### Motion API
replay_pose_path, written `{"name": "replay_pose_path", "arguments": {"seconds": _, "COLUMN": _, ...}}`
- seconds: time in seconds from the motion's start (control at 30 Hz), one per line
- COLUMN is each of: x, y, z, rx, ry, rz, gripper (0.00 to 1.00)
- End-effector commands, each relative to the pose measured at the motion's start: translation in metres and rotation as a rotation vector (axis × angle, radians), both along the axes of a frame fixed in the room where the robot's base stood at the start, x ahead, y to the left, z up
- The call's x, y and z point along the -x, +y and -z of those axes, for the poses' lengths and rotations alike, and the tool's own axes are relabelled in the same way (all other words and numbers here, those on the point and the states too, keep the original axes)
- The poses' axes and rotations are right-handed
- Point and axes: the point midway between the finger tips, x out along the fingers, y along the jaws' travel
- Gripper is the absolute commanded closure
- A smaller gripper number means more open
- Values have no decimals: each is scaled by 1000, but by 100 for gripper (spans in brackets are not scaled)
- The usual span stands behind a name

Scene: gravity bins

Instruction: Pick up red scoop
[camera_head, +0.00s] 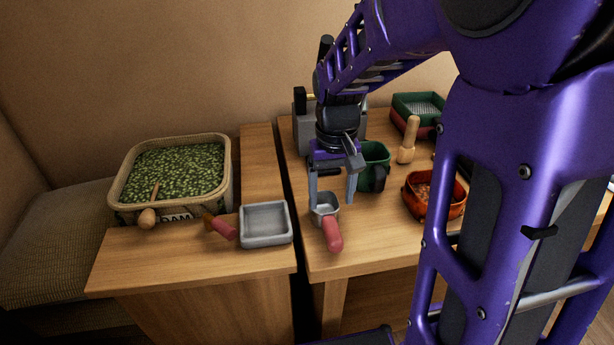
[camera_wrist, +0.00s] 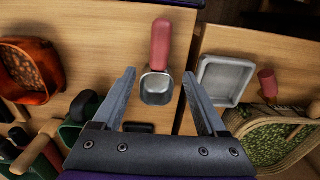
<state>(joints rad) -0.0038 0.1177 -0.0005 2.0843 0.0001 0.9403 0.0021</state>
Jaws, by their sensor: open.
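The red scoop, with a red handle and a grey metal cup, lies on the right-hand table near its front left corner; its handle (camera_head: 333,234) points toward the front edge. In the wrist view the scoop (camera_wrist: 157,85) shows between my fingers, cup nearer to me and handle pointing away. My gripper (camera_head: 333,202) is open above the table with its fingers pointing down, one on each side of the cup. In the wrist view my gripper (camera_wrist: 158,85) holds nothing. I cannot tell whether the fingers touch the scoop.
A green container (camera_head: 373,166) stands close behind my gripper, and an orange bowl (camera_head: 455,207) is to the right. A wooden scoop (camera_head: 409,140) stands behind. On the left table are a grey tray (camera_head: 265,224), another red-handled tool (camera_head: 222,229) and a basket (camera_head: 225,187) of green pieces.

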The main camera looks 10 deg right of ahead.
Motion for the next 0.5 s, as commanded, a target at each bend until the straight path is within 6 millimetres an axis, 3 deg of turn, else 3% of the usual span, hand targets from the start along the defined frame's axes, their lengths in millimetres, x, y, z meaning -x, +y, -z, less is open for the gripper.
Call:
{"name": "replay_pose_path", "arguments": {"seconds": 0.1, "x": 0, "y": 0, "z": 20, "rx": 0, "ry": 2, "rz": 0, "gripper": 25}}
{"name": "replay_pose_path", "arguments": {"seconds": 0.33, "x": 1, "y": 0, "z": 35, "rx": 0, "ry": 2, "rz": 1, "gripper": 25}}
{"name": "replay_pose_path", "arguments": {"seconds": 0.5, "x": 3, "y": -1, "z": 62, "rx": 0, "ry": 2, "rz": 1, "gripper": 25}}
